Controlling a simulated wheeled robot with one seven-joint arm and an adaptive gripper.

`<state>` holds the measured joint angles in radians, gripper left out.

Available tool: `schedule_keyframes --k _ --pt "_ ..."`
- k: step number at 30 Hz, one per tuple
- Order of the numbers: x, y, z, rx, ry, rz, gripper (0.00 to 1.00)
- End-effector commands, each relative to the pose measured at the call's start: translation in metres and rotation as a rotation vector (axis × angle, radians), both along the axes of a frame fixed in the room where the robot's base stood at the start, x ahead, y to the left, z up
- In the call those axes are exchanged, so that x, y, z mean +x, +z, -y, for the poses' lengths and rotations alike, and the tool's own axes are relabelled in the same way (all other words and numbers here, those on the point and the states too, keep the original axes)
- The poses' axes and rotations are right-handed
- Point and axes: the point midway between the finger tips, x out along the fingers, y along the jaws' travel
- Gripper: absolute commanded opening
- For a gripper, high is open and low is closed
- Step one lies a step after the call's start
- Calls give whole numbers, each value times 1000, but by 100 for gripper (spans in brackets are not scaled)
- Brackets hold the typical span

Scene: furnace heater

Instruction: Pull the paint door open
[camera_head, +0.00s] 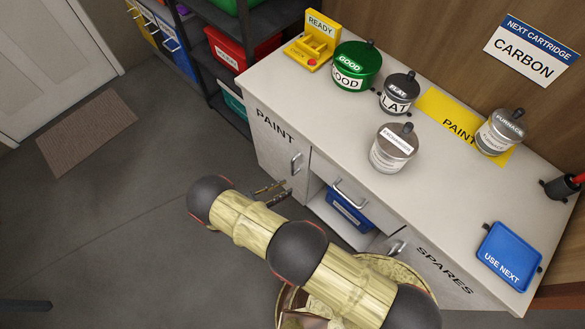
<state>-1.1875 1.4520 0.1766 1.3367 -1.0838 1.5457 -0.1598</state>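The paint door (268,151) is the pale grey front at the left end of the workbench, marked PAINT in black. It appears closed, flush with the bench front. Its silver bar handle (296,162) is near the door's right edge. My gripper (279,190) is in front of the door's lower part, a little below and left of the handle in the picture. Its two thin fingers show a gap between them and hold nothing that I can see. The gripper looks apart from the handle. My arm hides the gripper's base and part of the floor.
The bench top (340,124) holds several tins, a yellow READY stand (314,40) and a blue tray (509,254). Right of the door is an open bay with a blue bin (349,212), then the SPARES door (440,272). Floor left of the door is clear.

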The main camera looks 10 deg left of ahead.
Motion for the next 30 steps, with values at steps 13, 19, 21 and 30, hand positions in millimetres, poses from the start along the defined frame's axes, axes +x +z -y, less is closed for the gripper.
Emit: schedule_keyframes --k 13,19,21,30 --pt "40 38 -12 -80 72 75 26" --pt "62 37 10 -79 73 73 26" --pt "68 37 16 -79 73 73 26" --pt "78 38 26 -77 74 74 26"
